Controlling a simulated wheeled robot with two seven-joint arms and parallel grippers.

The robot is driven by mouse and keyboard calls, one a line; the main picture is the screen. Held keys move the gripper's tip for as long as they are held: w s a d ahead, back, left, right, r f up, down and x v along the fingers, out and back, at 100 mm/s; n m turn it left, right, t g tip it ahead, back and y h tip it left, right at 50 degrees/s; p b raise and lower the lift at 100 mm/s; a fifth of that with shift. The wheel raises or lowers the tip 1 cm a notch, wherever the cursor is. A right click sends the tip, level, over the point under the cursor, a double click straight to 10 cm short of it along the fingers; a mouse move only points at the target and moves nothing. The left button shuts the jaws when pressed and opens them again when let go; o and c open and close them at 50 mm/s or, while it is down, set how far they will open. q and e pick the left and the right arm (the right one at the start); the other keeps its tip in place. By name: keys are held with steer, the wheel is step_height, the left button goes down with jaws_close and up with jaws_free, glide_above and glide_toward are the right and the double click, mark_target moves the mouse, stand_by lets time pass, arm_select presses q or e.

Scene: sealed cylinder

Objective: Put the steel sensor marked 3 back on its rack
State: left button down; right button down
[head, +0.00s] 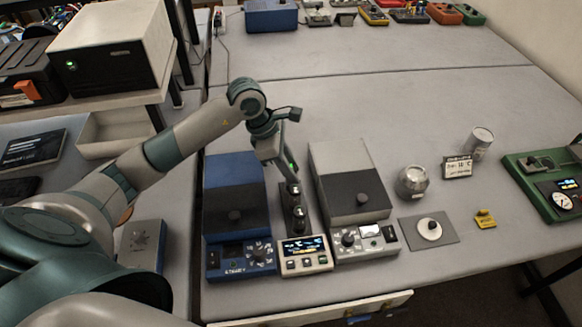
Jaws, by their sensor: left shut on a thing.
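My left gripper (289,181) reaches down from the left arm, between the blue unit and the grey-and-black unit. It is shut on what looks like the steel sensor, mostly hidden by the fingers; its number cannot be read. Below the fingertips is a narrow dark rack (286,224) holding dark, rounded pieces (298,218). A cream display unit (305,256) with a lit screen stands at the rack's front end. Whether the held sensor touches the rack cannot be told. My right gripper is not in view.
The blue unit (233,190) and the grey-and-black unit (352,185) closely flank the rack. To the right are a round steel vessel (412,182), a white knob on a grey plate (430,229), a yellow block (485,219) and a green gauge box (548,190). The table's middle back is clear.

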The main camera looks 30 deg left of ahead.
arm_select(q)
steer(key=shift+f, duration=0.1)
steer(key=c, duration=1.5)
jaws_free()
steer(key=shift+o, duration=0.2)
steer(key=shift+r, duration=0.2)
steer(key=shift+a+r+b, duration=0.2)
steer(key=shift+r+b, duration=0.15)
steer(key=b+v, duration=0.4)
steer(key=v, duration=0.7)
